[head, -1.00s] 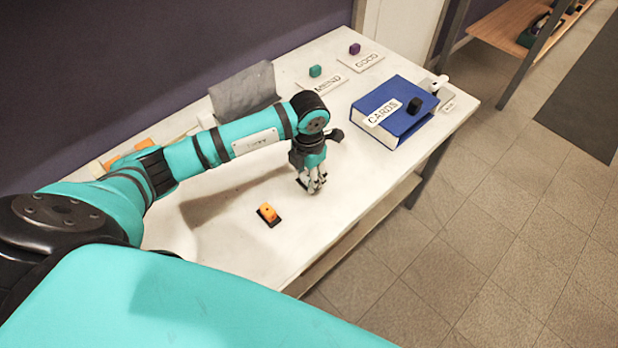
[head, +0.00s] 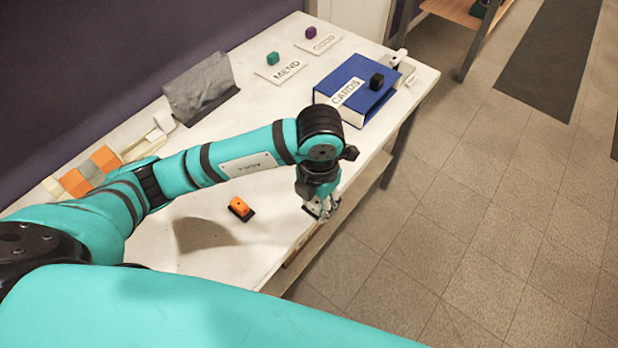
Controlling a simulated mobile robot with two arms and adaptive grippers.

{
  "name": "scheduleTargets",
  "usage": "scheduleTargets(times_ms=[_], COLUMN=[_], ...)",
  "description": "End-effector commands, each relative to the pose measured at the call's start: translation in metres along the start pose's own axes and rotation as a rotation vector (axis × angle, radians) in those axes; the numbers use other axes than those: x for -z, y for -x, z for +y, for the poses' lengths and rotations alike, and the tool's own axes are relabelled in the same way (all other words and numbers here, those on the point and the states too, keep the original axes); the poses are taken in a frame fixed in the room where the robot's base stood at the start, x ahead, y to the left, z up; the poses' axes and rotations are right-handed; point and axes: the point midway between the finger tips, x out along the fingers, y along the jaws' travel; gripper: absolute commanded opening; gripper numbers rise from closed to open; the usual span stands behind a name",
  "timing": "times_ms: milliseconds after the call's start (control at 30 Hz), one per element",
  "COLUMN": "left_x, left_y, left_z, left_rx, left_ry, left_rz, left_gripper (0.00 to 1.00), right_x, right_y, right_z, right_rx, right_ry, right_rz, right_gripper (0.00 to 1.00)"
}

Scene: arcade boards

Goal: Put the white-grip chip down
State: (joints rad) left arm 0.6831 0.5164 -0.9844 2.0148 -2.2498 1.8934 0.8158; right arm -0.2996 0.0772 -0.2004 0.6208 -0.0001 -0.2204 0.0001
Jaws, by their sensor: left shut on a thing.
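My left gripper (head: 322,209) is shut on a small dark-based piece, which I take to be the white-grip chip. The fingers hide most of it, so its grip cannot be made out. The gripper points down at the table's front edge; whether the piece touches the table cannot be told. A chip with an orange grip and dark base (head: 239,207) lies on the white table (head: 225,262), left of the gripper. My right gripper is not in view.
A blue box labelled CARDS (head: 352,82) bears a black block (head: 377,81). Behind are a MEND card (head: 285,71) with a green block and another card (head: 322,42) with a purple block.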

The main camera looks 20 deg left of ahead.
Motion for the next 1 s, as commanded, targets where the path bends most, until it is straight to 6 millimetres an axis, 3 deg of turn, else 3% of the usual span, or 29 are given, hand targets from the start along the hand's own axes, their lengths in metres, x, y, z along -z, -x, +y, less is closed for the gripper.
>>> scheduleTargets(times_ms=[300, 467, 1000], left_x=[0.002, 0.002, 0.012], left_y=[0.002, 0.008, 0.048], left_z=[-0.006, -0.001, 0.028], left_rx=[-0.001, -0.002, -0.005], left_ry=[-0.011, -0.128, -1.031], left_rz=[-0.001, -0.003, -0.007], left_gripper=[0.04, 0.04, 0.04], right_x=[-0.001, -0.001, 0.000], right_y=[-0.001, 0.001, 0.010], right_z=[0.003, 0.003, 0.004], right_rx=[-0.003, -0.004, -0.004], right_ry=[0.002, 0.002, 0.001], right_rz=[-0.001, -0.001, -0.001], right_gripper=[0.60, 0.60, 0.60])
